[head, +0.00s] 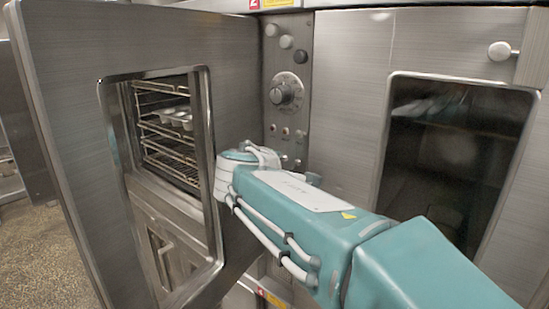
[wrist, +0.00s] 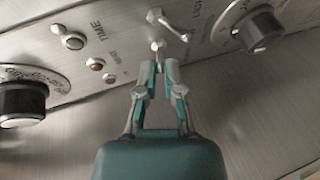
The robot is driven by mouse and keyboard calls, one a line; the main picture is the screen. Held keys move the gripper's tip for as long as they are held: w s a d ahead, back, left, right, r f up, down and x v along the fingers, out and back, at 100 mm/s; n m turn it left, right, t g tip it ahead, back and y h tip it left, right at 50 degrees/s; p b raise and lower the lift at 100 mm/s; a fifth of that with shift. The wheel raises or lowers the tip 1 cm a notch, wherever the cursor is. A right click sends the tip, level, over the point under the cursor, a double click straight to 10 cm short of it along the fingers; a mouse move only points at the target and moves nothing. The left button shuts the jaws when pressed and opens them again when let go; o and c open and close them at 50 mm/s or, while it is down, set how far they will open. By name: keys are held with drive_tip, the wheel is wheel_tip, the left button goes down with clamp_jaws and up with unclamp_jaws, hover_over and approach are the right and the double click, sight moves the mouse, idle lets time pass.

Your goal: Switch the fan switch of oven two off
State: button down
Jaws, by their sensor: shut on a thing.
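In the wrist view my gripper (wrist: 159,72) reaches up to the control panel. Its two teal fingertips are closed in around a small metal toggle switch (wrist: 157,46), with a narrow gap showing between them. A second, larger toggle lever (wrist: 166,22) stands just beyond it. I cannot read which of these is labelled as the fan switch. In the head view the oven two control panel (head: 289,60) is the upright steel strip under the red "2" label (head: 254,3). My wrist and arm hide the gripper and the lower part of the panel there.
A closed door (head: 350,90) is at right.

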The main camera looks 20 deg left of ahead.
drive_tip(key=shift+w+d+f+n+t+y, duration=0.1)
drive_tip(key=shift+f+n+t, duration=0.55)
drive_tip(key=shift+t, duration=0.7)
drive_tip(key=shift+a+f+n+t+y, duration=0.1)
drive_tip(key=shift+f+n+t, duration=0.5)
drive_tip(key=shift+t, duration=0.7)
drive_tip(key=shift+w+d+f+n+t+y, duration=0.1)
drive_tip(key=shift+f+n+t, duration=0.55)
drive_tip(key=shift+t, duration=0.7)
drive_tip(key=c, duration=0.8)
unclamp_jaws()
drive_tip(key=shift+d+r, duration=0.1)
drive_tip(key=shift+r, duration=0.1)
drive_tip(key=v, duration=1.2)
drive_tip(key=shift+f, duration=0.2)
